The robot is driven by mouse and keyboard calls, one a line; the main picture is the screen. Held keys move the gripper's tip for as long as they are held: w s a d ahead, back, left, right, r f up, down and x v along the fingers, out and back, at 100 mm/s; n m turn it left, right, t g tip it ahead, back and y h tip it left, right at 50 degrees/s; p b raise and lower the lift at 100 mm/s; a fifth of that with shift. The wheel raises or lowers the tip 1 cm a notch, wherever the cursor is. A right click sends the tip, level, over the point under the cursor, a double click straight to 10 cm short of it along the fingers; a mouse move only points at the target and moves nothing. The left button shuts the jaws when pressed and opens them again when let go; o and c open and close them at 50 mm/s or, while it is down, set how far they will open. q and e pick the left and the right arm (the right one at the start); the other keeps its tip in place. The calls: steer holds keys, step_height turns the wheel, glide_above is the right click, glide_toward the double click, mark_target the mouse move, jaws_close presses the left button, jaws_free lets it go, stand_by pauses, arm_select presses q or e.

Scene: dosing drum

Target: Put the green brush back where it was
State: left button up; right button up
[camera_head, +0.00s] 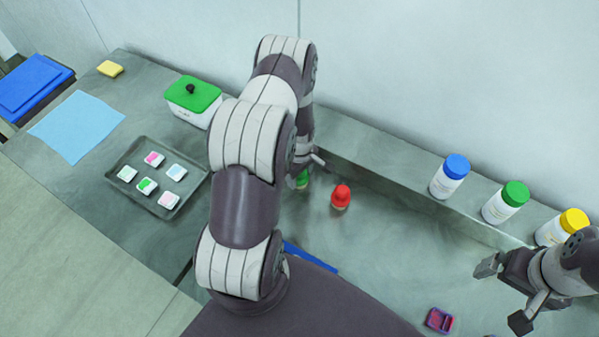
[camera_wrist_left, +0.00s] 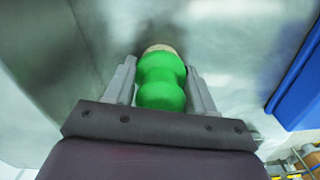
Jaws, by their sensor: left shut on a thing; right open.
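The green brush (camera_wrist_left: 161,80) is between the two fingers of my left gripper (camera_wrist_left: 162,85), which is shut on it. Its rounded green body fills the gap, and a pale end shows beyond it. In the head view the green brush (camera_head: 302,180) shows only partly beside my left arm, which hides most of the left gripper. I cannot tell whether the brush touches the surface. A red brush (camera_head: 341,197) stands upright just to the right of it. My right gripper (camera_head: 503,291) is open and empty at the right.
Blue-lidded (camera_head: 449,176), green-lidded (camera_head: 505,202) and yellow-lidded (camera_head: 563,228) jars stand on the back ledge. A grey tray (camera_head: 128,183) with several small packs, a green-lidded box (camera_head: 193,101) and a light-blue cloth (camera_head: 77,126) lie left. A small purple case (camera_head: 439,320) lies in front.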

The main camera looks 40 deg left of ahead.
arm_select(q)
steer(key=o, duration=0.6)
steer(key=shift+f, duration=0.1)
steer(key=o, duration=0.4)
steer(key=shift+s, duration=0.15)
